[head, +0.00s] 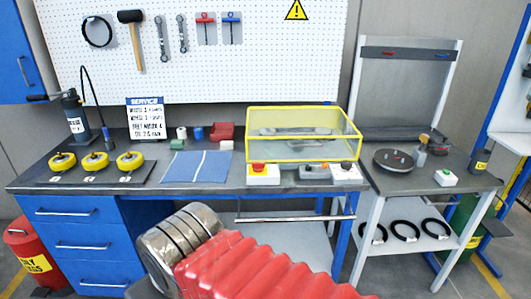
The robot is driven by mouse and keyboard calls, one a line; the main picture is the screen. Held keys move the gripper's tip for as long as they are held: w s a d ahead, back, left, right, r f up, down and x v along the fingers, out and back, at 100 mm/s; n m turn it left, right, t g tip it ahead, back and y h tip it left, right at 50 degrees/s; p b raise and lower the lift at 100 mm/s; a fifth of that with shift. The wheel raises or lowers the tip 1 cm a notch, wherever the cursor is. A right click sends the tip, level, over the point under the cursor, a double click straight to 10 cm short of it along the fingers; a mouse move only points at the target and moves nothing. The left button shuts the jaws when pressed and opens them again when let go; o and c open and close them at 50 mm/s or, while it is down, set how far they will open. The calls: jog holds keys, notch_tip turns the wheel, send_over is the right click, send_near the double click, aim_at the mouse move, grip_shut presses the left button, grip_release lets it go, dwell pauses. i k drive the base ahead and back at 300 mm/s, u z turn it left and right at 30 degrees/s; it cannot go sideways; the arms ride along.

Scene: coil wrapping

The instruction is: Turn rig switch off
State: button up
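A yellow-framed clear box (303,123) stands on the bench, with a dark metal piece inside. In front of it at the bench's front edge is a white switch box with a red button (262,173). To its right is a white box with a black knob (346,172), and a small unit with an orange part (314,172) sits between them. Which of these is the rig switch I cannot tell, nor its on or off position. My arm, in a red ribbed sleeve, fills the bottom centre, below and apart from the controls. My gripper's fingertips do not show.
The bench (215,190) holds several yellow-ringed parts (62,163) at left and a blue mat (198,165). A side table (465,183) at right carries a dark disc (393,160) and a white box with a green button (446,177). A red bin (28,258) stands at lower left.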

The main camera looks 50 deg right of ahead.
aim_at(257, 167)
jog(key=z, duration=0.4)
jog(key=i, duration=0.8)
jog(key=z, duration=0.45)
jog(key=i, duration=0.5)
jog(key=z, duration=0.25)
